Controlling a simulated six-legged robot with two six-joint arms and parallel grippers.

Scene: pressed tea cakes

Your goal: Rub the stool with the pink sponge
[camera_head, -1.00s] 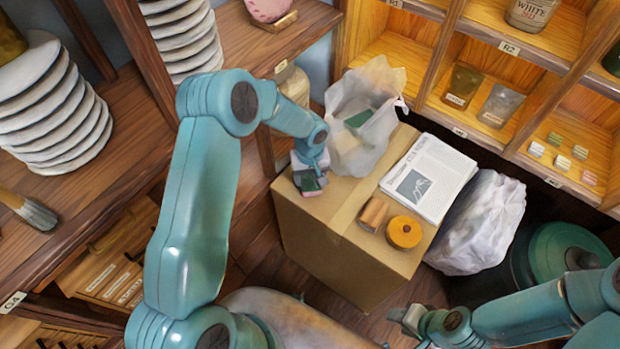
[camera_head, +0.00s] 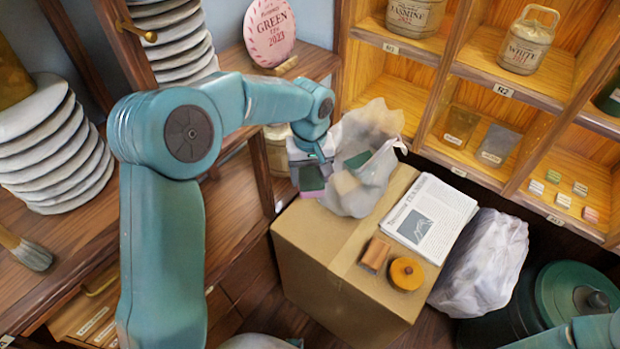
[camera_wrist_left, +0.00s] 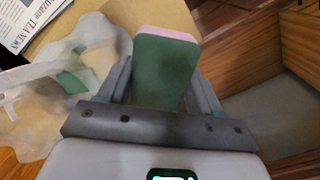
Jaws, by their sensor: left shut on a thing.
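My left gripper (camera_head: 308,160) is shut on the pink sponge (camera_head: 311,182), which has a dark green side. In the left wrist view the sponge (camera_wrist_left: 165,65) stands out between the two fingers, its green face towards me and its pink edge at the far end. The gripper holds it at the back left of a cardboard box, just left of a pale plastic bag (camera_head: 350,195). I cannot pick out a stool for sure; a pale rounded surface (camera_head: 258,342) is cut off at the bottom edge. My right gripper is not in view.
The cardboard box (camera_head: 335,285) bears the bag, newspapers (camera_head: 432,215), a brown block (camera_head: 374,255) and an orange round thing (camera_head: 406,274). A white bag (camera_head: 482,265) and a green lidded bin (camera_head: 575,295) stand right. Shelves (camera_head: 470,75) close off the back; stacked discs (camera_head: 50,140) stand left.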

